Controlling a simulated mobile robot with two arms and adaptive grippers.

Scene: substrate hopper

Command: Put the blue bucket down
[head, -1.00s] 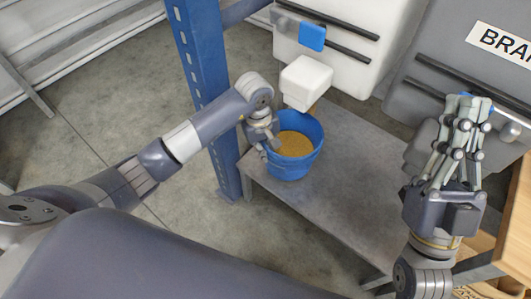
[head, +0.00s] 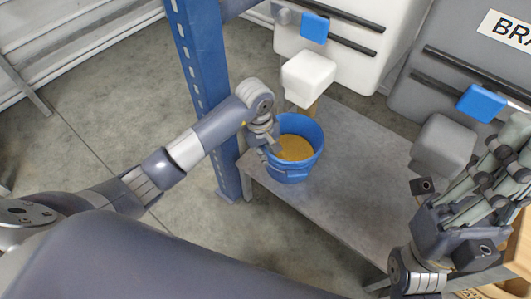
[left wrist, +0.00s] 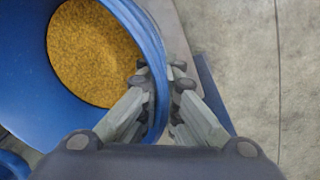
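The blue bucket (head: 290,172) holds yellow-brown granules (head: 295,148). It is at the left end of a grey table (head: 345,190), in front of the white spout, and looks upright. I cannot tell whether its base touches the tabletop. My left gripper (head: 266,143) is at the bucket's left rim. In the left wrist view, its fingers (left wrist: 160,85) are closed on the bucket's rim (left wrist: 155,45), one inside and one outside. My right gripper (head: 515,150) is at the right edge, apart from the bucket. Its fingers look spread and empty; the tips are partly cut off.
A white hopper with a white spout (head: 308,78) and blue tab (head: 314,28) stands behind the bucket. A grey hopper (head: 440,70) with a grey spout (head: 443,145) and blue tab (head: 481,103) is to its right. A blue post (head: 205,90) stands left. The table's middle is clear.

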